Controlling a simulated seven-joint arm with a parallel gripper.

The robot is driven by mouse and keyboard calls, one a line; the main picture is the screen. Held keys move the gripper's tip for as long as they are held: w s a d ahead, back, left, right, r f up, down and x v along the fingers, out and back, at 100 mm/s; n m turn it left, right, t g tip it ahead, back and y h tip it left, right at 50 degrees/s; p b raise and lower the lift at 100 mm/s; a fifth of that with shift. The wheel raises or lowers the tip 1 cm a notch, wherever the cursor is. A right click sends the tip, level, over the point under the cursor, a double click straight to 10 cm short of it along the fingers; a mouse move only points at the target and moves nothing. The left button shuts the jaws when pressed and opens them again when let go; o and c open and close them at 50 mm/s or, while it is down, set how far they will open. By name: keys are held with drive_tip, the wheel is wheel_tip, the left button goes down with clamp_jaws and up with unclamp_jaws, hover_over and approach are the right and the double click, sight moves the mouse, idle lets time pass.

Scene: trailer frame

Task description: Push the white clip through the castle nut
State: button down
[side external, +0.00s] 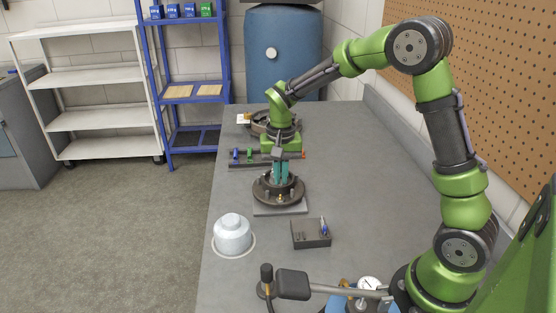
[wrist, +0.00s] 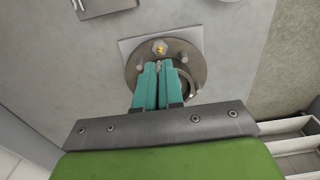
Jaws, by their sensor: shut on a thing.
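My gripper (side external: 281,179) has teal fingers and points down over a round dark hub (side external: 262,194) on a grey plate. In the wrist view the fingers (wrist: 158,66) are close together over the hub (wrist: 137,66). A small pale bit between the fingertips looks like the white clip (wrist: 158,64); most of it is hidden by the fingers. A small brass-coloured part, perhaps the castle nut (wrist: 160,48), sits just beyond the fingertips. I cannot tell whether the clip touches it.
A grey domed cap (side external: 232,234) stands at the bench's left edge. A small dark box (side external: 311,237) with a blue item is in front of the hub. A rack with coloured handles (side external: 236,155) lies behind. A gauge (side external: 369,284) is near the front. The bench's right side is clear.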

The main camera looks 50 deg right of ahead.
drive_tip(key=shift+w+d, duration=1.2)
drive_tip(key=shift+w, duration=0.05)
idle(3.0)
drive_tip(key=c, duration=1.2)
unclamp_jaws()
drive_tip(key=shift+o, duration=0.5)
drive_tip(key=o, duration=0.3)
drive_tip(key=shift+r, duration=3.5)
